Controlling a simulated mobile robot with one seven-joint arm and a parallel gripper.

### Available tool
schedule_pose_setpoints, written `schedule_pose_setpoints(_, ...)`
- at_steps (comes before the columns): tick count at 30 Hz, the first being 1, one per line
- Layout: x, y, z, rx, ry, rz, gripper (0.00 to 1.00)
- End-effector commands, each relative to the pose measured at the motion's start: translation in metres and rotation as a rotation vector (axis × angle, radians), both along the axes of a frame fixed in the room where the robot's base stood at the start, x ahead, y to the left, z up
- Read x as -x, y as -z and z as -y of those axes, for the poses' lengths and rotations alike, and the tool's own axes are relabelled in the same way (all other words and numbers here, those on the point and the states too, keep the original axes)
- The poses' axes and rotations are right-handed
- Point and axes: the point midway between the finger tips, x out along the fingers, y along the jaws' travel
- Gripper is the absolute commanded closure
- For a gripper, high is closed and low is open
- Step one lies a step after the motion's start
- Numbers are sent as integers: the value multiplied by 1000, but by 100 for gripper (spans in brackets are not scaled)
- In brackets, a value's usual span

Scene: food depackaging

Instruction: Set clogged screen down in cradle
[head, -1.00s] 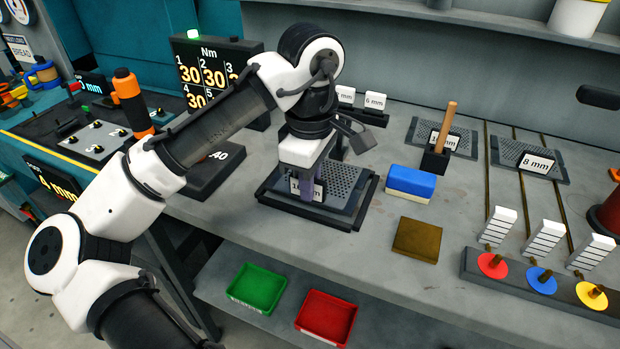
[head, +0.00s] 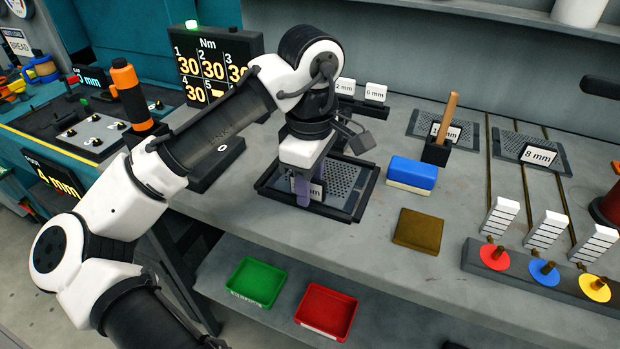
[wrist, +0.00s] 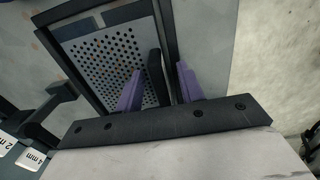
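The perforated grey screen (head: 343,186) lies flat within the black-framed cradle (head: 369,196) on the bench. It also shows in the wrist view (wrist: 95,62), inside the dark cradle rim (wrist: 166,22). A black tab (wrist: 155,75) with a white mm label stands up at the screen's near edge; my gripper partly hides the label in the head view. My gripper (head: 302,198) has its purple fingers low on either side of this tab. In the wrist view, gaps show between the tab and both fingers (wrist: 160,70), so it is open. Specks on the screen are faint.
Green (head: 257,283) and red (head: 327,311) trays sit on the lower shelf. Other screens (head: 535,152) lie farther right.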

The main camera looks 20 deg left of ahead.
Motion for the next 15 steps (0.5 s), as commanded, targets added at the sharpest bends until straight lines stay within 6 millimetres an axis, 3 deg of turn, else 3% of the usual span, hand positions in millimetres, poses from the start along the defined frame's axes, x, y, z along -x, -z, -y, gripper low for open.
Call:
schedule_pose_setpoints(8, 0, -3, 0, 0, 0, -1, 62)
schedule_pose_setpoints(15, 0, -40, 0, -4, -3, 1, 62)
